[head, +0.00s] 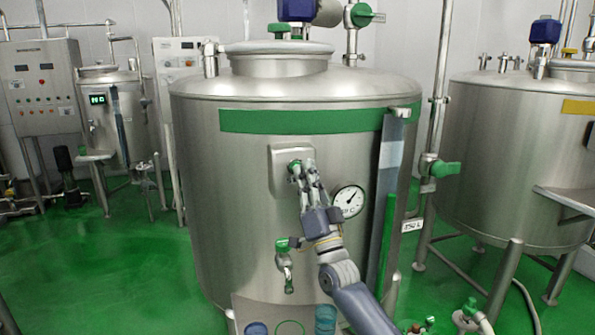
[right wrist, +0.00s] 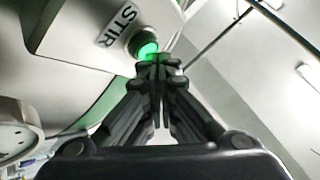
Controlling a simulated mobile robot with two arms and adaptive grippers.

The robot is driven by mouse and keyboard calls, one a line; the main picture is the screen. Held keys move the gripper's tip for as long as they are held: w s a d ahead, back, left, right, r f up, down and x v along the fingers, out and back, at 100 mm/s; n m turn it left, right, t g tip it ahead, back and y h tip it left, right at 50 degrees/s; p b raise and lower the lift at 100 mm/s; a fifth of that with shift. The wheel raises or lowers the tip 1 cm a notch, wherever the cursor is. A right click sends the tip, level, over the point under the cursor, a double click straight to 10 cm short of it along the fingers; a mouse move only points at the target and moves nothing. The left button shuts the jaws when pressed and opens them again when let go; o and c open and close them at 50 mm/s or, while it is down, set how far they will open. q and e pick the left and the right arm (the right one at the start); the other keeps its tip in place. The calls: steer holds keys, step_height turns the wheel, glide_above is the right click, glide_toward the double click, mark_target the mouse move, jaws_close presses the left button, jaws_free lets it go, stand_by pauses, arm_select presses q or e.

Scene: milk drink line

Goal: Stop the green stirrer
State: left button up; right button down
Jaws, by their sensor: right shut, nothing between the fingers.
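The green-banded steel tank (head: 240,200) stands in the middle of the head view. A square grey box (head: 280,185) on its front carries a round green button (head: 294,165). In the right wrist view the button (right wrist: 147,48) glows green beside a label (right wrist: 118,25) reading STIR. My right gripper (head: 304,168) is shut and empty, with its fingertips at the button. In the right wrist view the fingertips (right wrist: 158,60) overlap the button's lower edge; I cannot tell whether they touch it. The stirrer inside the tank is hidden. My left gripper is not in view.
A dial gauge (head: 349,201) sits just right of my right gripper, and a tap with a green handle (head: 285,245) is below. A shelf (head: 265,312) with cups is at the tank's foot. A yellow-marked tank (head: 500,170) stands at right.

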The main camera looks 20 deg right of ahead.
steer(key=shift+w+b, duration=0.3)
steer(key=shift+b, duration=0.05)
steer(key=shift+s, duration=0.1)
stand_by(0.4)
steer(key=shift+s+p, duration=0.7)
steer(key=shift+s, duration=0.2)
steer(key=shift+s+d+p, duration=0.15)
steer(key=shift+s+p, duration=1.65)
steer(key=shift+s, duration=1.15)
